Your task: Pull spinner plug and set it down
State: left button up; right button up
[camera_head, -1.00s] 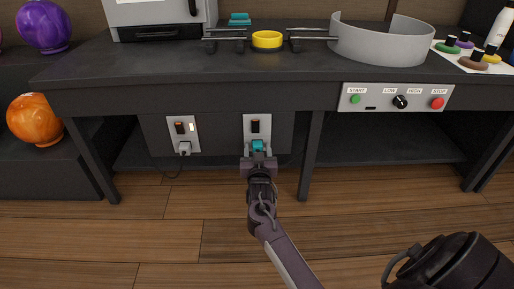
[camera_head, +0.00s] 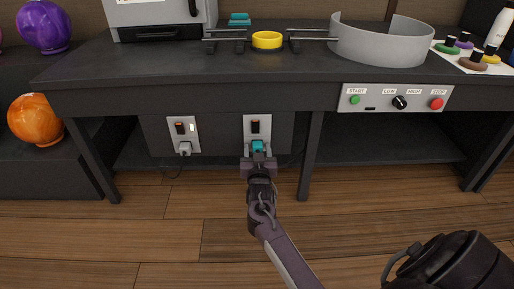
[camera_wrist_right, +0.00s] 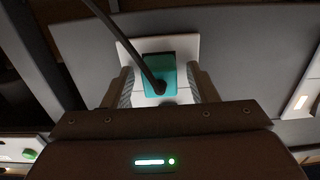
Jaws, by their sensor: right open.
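The teal spinner plug (camera_head: 258,146) sits at the lower part of the right outlet plate (camera_head: 249,128) under the table. In the right wrist view the teal plug (camera_wrist_right: 159,74) lies against the white plate, with a dark cord running from it up and left. My right gripper (camera_head: 258,152) is at the plug, its fingers on either side of it. In the wrist view the gripper (camera_wrist_right: 162,88) is open, with small gaps between the fingers and the plug. My left gripper is not in view.
A left outlet (camera_head: 183,134) holds a white plug (camera_head: 185,147) close by. A table leg (camera_head: 311,155) stands right of the gripper. A control panel (camera_head: 395,98) is on the table's front edge. The wooden floor (camera_head: 160,225) is clear.

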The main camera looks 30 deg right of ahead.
aim_at(258, 151)
jog(key=shift+c, duration=0.4)
grip_shut()
jog(key=shift+p+v, duration=2.5)
jog(key=shift+v, duration=0.5)
